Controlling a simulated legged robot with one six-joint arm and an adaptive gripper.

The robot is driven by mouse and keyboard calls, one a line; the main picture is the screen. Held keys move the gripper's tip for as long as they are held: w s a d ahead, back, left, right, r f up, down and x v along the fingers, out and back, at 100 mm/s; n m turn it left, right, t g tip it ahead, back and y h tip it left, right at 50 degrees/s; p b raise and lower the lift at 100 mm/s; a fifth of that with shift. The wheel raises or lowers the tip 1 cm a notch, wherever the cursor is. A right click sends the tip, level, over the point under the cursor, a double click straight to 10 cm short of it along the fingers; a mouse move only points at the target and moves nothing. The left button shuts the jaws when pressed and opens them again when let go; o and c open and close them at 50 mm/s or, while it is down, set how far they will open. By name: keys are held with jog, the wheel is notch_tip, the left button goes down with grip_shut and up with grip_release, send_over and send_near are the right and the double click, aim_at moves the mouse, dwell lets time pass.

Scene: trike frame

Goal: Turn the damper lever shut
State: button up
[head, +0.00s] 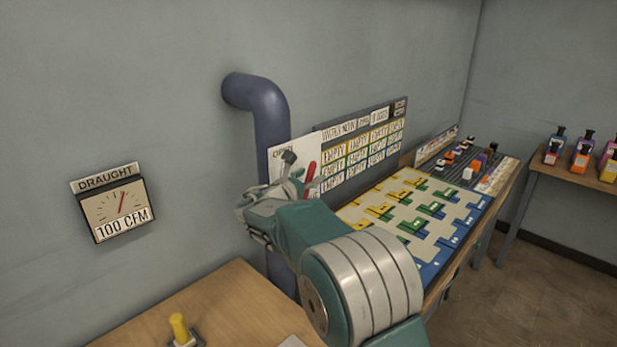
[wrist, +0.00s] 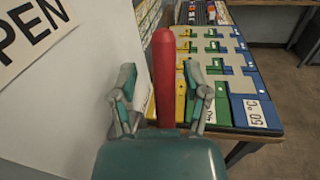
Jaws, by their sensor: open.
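The red damper lever (wrist: 164,70) stands upright in the wrist view, between the two fingers of my gripper (wrist: 159,88). The fingers are open, with a gap visible on each side of the lever. In the head view only a short part of the red lever (head: 311,172) shows just right of my gripper (head: 292,172). A white plate (wrist: 80,80) with "OPEN" lettering is left of the lever. The lever's lower part and pivot are hidden by my gripper. The draught gauge (head: 115,208) on the wall has a red needle and a "100 CFM" label.
A blue-grey pipe (head: 268,115) comes out of the wall behind my gripper. A sloping board (head: 405,215) with coloured tiles lies to the right. A wooden table (head: 225,305) with a yellow-handled switch (head: 180,330) is in front.

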jog(key=shift+d, duration=0.2)
grip_shut()
jog(key=shift+r, duration=0.1)
jog(key=shift+w+d+f+m+g+y, duration=0.3)
jog(key=shift+w+d+g+y, duration=0.25)
jog(key=shift+g, duration=0.45)
notch_tip(320, 180, down, 6)
jog(key=w+d+m+g+y, duration=0.1)
jog(key=w+d+g+y, duration=0.1)
jog(key=g+y, duration=0.5)
jog(key=shift+g, duration=0.6)
jog(key=shift+y, duration=0.25)
grip_release()
jog(key=shift+w+f, duration=0.1)
jog(key=shift+f, duration=0.05)
jog(key=shift+a, duration=0.1)
